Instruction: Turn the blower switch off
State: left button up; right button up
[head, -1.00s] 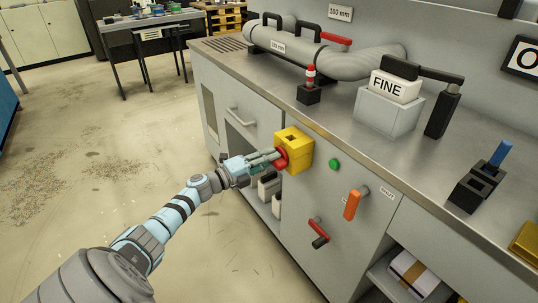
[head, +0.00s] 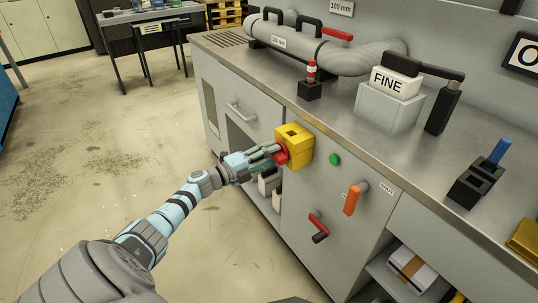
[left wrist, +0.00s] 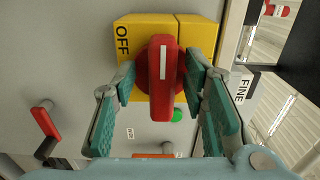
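The blower switch is a yellow box (head: 296,141) on the grey cabinet front, with a red rotary knob (head: 281,155) on its side facing my left arm. In the left wrist view, the red knob (left wrist: 162,85) has a white line at its upper end, and its handle stands upright in the picture. The word OFF is on the yellow box (left wrist: 146,32), left of the knob. My left gripper (head: 272,151) is at the knob. Its fingers (left wrist: 160,82) are spread on both sides of the handle, with a gap visible on the left. My right gripper is not in view.
A green button (head: 334,160), an orange lever (head: 354,198) and a red-handled lever (head: 318,228) are on the cabinet front near the switch. A grey pipe (head: 370,58) and the FINE block (head: 395,84) are on the bench top. The floor at left is open.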

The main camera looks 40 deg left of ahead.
pick_arm(q)
jog(key=v, duration=1.2)
